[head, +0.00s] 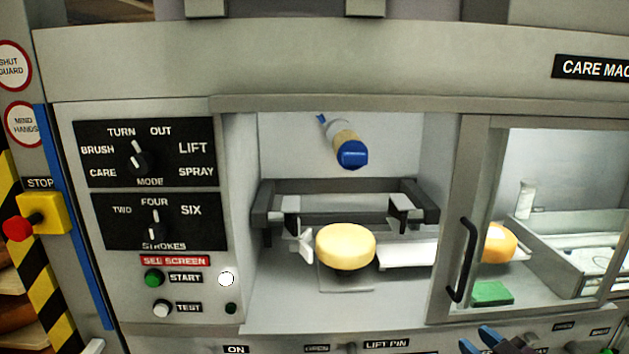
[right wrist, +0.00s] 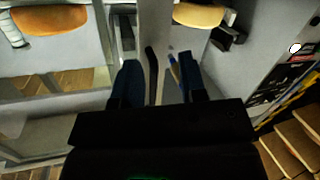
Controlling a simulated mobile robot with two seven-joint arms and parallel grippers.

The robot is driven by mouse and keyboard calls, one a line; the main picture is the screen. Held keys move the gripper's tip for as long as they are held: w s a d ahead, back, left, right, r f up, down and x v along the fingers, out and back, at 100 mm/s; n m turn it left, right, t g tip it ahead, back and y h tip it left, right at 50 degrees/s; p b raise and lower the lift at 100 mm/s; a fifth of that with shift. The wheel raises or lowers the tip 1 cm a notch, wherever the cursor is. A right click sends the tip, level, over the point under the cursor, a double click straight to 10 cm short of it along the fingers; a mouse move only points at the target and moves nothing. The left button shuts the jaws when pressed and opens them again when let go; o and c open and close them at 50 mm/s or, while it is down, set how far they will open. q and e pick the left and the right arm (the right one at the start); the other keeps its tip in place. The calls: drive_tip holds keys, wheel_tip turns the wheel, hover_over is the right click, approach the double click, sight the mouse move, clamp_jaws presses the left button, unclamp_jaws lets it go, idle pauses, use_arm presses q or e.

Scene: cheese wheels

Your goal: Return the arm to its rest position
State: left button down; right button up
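My right gripper (head: 479,341) shows at the bottom edge of the head view, in front of the machine and below the sliding door's black handle (head: 463,260). In the right wrist view its two blue fingers (right wrist: 157,82) stand apart with nothing held. The handle (right wrist: 152,75) shows beyond and between them, and the head view shows it apart from the gripper. My left gripper is not in view.
A pale cheese wheel (head: 345,247) sits in the machine's open bay under a blue-capped nozzle (head: 351,153). An orange wheel (head: 498,243) and a green block (head: 491,293) are behind the glass door (head: 545,180). Wooden shelves (right wrist: 290,140) stand beside the machine.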

drive_tip(key=s+a+f+m+g+h, duration=0.2)
drive_tip(key=s+f+m+g+h, duration=0.2)
drive_tip(key=s+f, duration=1.5)
wheel_tip(320, 180, down, 2)
drive_tip(key=shift+s+f+m+h, duration=0.3)
drive_tip(key=shift+m+h, duration=0.2)
drive_tip(key=shift+m, duration=0.2)
